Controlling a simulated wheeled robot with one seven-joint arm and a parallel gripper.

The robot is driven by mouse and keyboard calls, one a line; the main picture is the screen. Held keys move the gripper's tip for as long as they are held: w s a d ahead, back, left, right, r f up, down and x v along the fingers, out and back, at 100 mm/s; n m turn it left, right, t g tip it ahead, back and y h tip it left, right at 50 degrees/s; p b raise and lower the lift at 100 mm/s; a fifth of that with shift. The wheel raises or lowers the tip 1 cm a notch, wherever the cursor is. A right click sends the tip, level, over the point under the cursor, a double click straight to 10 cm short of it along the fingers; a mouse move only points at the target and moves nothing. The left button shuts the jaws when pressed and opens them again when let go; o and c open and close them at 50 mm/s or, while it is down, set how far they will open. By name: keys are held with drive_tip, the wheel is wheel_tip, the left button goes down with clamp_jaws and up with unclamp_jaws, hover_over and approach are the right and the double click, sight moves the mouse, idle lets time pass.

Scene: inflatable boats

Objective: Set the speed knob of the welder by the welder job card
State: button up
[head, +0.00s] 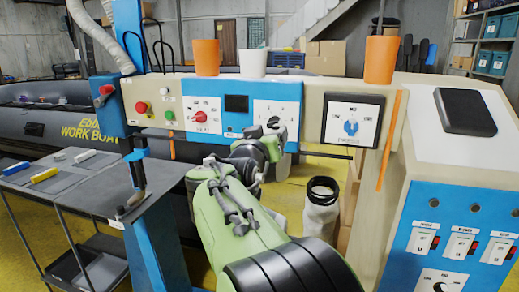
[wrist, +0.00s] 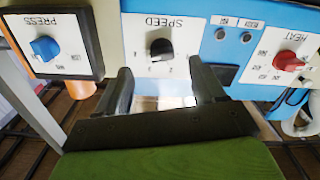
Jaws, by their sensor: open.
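The welder's black speed knob (wrist: 161,48) sits on a white dial plate (wrist: 185,35) labelled SPEED, upside down in the wrist view. Its pointer setting is too small to tell. My gripper (wrist: 163,82) is open, its two dark fingers apart. In the picture they lie just below the knob, to either side of it, and nothing is between them. In the head view the speed dial (head: 275,108) is on the blue panel (head: 240,132), and my arm's end partly covers it. I cannot make out a welder job card.
Beside it are the red heat knob (wrist: 289,62) and blue press knob (wrist: 45,48). Cups (head: 206,58) stand on the welder's top. A cart (head: 90,188) with coloured blocks is at left; a control cabinet (head: 440,160) is at right.

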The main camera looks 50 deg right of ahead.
drive_tip(key=v, duration=0.9)
drive_tip(key=shift+s+a, duration=0.15)
drive_tip(key=shift+a, duration=0.1)
